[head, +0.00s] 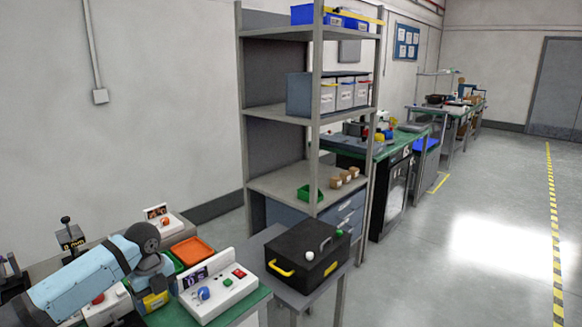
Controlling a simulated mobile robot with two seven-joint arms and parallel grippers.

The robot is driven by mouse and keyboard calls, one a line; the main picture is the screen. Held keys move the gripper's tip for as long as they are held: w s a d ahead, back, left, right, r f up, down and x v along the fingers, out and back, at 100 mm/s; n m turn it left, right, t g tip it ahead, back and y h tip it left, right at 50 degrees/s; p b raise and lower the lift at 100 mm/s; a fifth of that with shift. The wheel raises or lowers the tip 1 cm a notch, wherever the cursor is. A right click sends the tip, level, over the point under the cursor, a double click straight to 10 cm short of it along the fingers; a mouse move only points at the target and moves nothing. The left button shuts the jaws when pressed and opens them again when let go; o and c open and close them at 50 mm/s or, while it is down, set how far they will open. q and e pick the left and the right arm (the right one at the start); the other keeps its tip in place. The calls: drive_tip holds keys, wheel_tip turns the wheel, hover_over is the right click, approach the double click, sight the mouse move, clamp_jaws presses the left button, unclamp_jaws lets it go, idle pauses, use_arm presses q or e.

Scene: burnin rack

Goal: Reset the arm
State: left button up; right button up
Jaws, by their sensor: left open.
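My left arm (75,285), light blue with dark joints, comes in from the lower left over the green-topped bench. Its wrist bends down at a dark round joint. My left gripper (154,302) points down beside the white control box (222,292), which has a blue knob, a red switch and a small display. The gripper is open; its fingertips are small and partly hidden, and I see nothing held in it. I cannot tell whether it touches the bench. My right gripper is not in view.
An orange tray (193,250) and a second white box (165,222) sit behind the wrist. A black case (307,253) with a yellow handle stands on a grey table to the right. A tall shelf rack (312,113) stands behind it. The floor (470,200) at right is clear.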

use_arm(q)
drive_tip(key=s+d+f+n+t+h, duration=0.3)
drive_tip(key=s+d+f+n, duration=0.35)
drive_tip(key=d+f, duration=0.65)
drive_tip(key=s+d+f+n+t+h, duration=0.1)
drive_tip(key=s+d+f+n+t, duration=0.1)
drive_tip(key=s+f+n, duration=0.35)
drive_tip(key=s+d+f+n+t+h, duration=0.1)
drive_tip(key=s+d+f+n+t, duration=0.15)
drive_tip(key=s, duration=0.65)
drive_tip(key=s+a+n+t+y, duration=0.2)
drive_tip(key=s+a+n+t, duration=0.15)
drive_tip(key=s+n, duration=0.65)
wheel_tip(320, 180, up, 14)
drive_tip(key=s+a+m+p, duration=0.1)
drive_tip(key=s+a+p, duration=0.1)
drive_tip(key=p, duration=1.3)
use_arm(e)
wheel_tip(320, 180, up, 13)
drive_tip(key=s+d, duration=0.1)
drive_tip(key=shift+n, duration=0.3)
use_arm(q)
drive_tip(key=shift+d+r, duration=0.1)
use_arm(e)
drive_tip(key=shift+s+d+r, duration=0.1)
